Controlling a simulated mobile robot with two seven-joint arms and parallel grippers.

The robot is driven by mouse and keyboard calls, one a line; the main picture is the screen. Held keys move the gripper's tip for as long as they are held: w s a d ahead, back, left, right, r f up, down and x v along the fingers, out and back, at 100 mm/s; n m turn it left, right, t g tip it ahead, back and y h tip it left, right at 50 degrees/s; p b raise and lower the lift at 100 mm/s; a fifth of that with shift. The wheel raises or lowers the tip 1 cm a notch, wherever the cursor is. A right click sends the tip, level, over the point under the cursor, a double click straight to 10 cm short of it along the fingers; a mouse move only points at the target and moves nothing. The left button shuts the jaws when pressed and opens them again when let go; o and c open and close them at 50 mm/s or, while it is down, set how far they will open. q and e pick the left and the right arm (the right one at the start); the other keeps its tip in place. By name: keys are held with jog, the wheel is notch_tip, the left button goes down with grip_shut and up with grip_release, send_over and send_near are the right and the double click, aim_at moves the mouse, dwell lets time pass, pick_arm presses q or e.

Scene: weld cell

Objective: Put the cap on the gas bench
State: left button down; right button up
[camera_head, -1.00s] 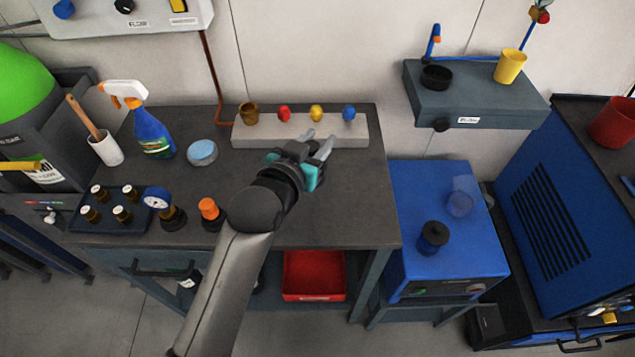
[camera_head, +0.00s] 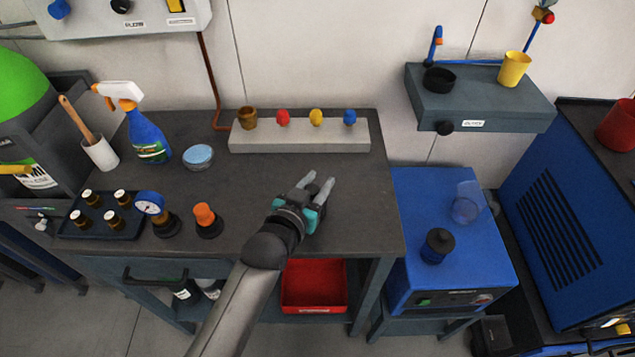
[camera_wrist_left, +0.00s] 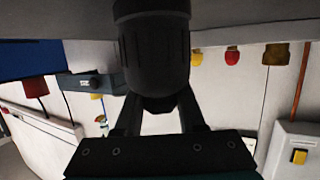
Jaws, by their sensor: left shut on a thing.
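My left gripper (camera_head: 319,184) is above the middle of the dark-topped bench (camera_head: 250,190), in front of the pale block. It is shut on a dark, ridged, cap-like thing (camera_wrist_left: 153,45), which fills the upper middle of the left wrist view between the fingers. In the head view the gripper mostly hides this thing. I cannot tell for sure that it is the cap. The gripper looks raised above the bench top, but the exact gap is unclear. My right gripper is not in view.
A pale block (camera_head: 300,140) with a brown cup and red, yellow and blue knobs stands at the back. A spray bottle (camera_head: 150,140), pale blue tin (camera_head: 198,157), bottle tray (camera_head: 100,230), gauge (camera_head: 150,203) and orange-topped item (camera_head: 205,217) occupy the left. The bench's right front is clear.

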pick_arm(q)
jog(key=c, duration=0.5)
grip_release()
jog(key=shift+f, duration=0.15)
jog(key=shift+s+r, duration=0.1)
jog(key=shift+r, duration=0.15)
jog(key=p+v, duration=0.2)
jog(key=v, duration=0.9)
jog(key=shift+s+a, duration=0.2)
jog(key=shift+s, duration=0.15)
